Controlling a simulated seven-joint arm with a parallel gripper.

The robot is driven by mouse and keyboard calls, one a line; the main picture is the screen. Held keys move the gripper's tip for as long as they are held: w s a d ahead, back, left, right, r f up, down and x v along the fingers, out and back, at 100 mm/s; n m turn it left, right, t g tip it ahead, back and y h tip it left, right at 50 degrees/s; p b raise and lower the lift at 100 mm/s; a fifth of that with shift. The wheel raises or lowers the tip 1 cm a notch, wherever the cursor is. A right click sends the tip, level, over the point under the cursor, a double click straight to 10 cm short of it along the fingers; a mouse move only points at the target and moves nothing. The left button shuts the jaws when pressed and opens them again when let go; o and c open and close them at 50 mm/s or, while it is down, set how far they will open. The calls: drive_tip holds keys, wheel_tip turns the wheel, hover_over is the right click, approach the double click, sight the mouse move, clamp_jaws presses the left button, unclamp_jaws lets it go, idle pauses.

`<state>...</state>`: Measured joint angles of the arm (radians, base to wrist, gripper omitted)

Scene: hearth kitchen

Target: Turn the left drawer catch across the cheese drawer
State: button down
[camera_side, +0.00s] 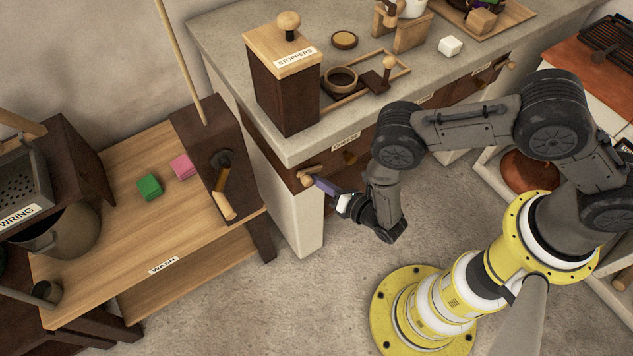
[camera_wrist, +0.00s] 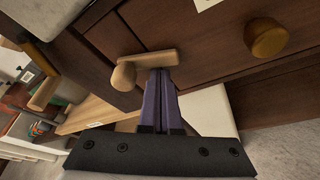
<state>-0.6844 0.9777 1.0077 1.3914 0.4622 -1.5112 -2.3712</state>
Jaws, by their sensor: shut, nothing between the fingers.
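The left drawer catch (camera_side: 309,173) is a pale wooden bar with a round peg, at the left end of the counter front. In the wrist view the catch (camera_wrist: 150,61) lies nearly level, its peg at the left; its right end appears to reach the cheese drawer's left edge. The cheese drawer (camera_wrist: 215,45) is dark wood with a round knob (camera_wrist: 267,37) and looks closed. Its label (camera_side: 346,141) shows in the side view. My gripper (camera_side: 319,184) is shut and empty. Its purple fingertips (camera_wrist: 160,72) are just below the bar's right part, touching or nearly so.
The stoppers box (camera_side: 285,95) stands on the counter above. The wash bench (camera_side: 120,215) with green (camera_side: 149,186) and pink (camera_side: 183,167) blocks is at the left. Open floor (camera_side: 320,280) lies below my gripper.

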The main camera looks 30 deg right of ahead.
drive_tip(key=shift+d+r, duration=0.3)
drive_tip(key=shift+r, duration=0.15)
idle(0.6)
